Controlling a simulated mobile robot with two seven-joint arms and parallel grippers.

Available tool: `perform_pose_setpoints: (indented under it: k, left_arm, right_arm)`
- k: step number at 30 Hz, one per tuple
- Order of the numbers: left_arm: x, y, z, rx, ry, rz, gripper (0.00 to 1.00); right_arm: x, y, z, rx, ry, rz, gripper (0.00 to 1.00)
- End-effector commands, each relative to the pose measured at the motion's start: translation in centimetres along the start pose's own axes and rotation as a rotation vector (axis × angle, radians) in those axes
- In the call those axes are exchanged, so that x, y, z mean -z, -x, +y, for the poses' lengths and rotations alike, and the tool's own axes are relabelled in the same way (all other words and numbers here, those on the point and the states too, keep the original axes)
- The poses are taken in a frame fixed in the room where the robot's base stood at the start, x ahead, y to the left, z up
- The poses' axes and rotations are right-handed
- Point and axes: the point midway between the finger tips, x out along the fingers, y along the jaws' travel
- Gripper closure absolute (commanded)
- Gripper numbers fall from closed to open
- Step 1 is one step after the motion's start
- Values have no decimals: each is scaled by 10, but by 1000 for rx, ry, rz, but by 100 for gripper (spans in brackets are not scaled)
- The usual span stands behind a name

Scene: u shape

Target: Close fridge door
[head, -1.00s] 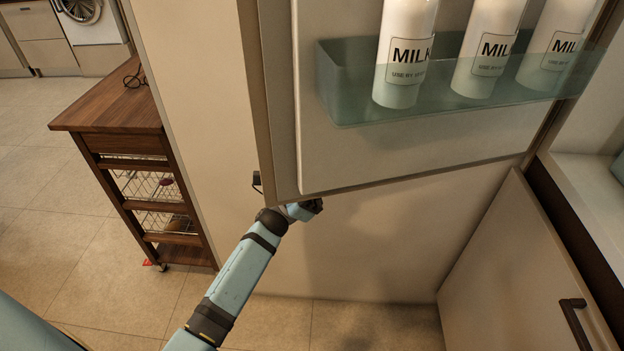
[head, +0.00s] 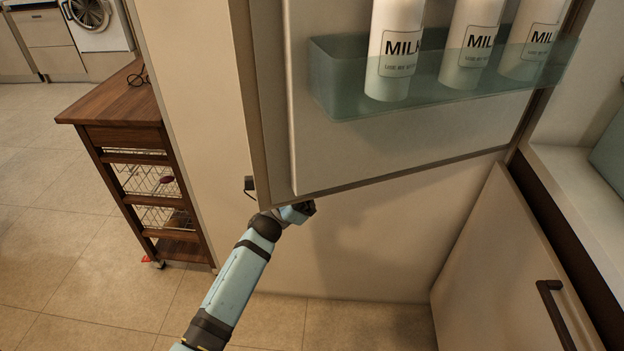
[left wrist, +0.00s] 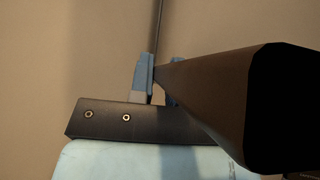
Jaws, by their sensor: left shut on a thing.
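The fridge door (head: 400,150) stands open across the upper part of the head view, its inner side facing me. A see-through shelf (head: 330,85) on it holds milk bottles (head: 395,50). A dark handle end (head: 249,183) shows past the door's left edge. My left arm reaches up to the door's lower left corner; the left gripper (left wrist: 157,85) is shut on the dark handle bar (left wrist: 157,35) in the left wrist view. Its fingers are hidden behind the door in the head view. My right gripper is not in view.
A brown wooden trolley (head: 120,100) with wire baskets stands at the left. A lower cabinet door (head: 490,265) with a dark handle (head: 555,312) stands at the lower right. Tiled floor (head: 60,240) is clear at the left. A washing machine (head: 98,22) is far back.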

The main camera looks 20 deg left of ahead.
Motion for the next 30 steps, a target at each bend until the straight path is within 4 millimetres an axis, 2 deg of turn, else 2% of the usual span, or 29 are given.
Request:
perform_pose_setpoints:
  k: [5, 6, 7, 17, 23, 30]
  left_arm:
    - [1, 0, -1, 1, 3, 1, 100]
    - [1, 0, -1, 1, 3, 1, 78]
    - [1, 0, -1, 1, 3, 1, 72]
    - [0, 3, 0, 0, 1, 0, 72]
    - [1, 32, 0, -3, 1, 3, 72]
    - [1, 88, 0, -2, 2, 4, 72]
  right_arm:
    - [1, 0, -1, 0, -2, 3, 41]
    - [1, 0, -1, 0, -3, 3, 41]
    - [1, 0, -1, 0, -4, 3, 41]
    - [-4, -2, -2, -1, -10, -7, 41]
    - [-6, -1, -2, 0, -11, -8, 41]
    - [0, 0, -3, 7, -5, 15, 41]
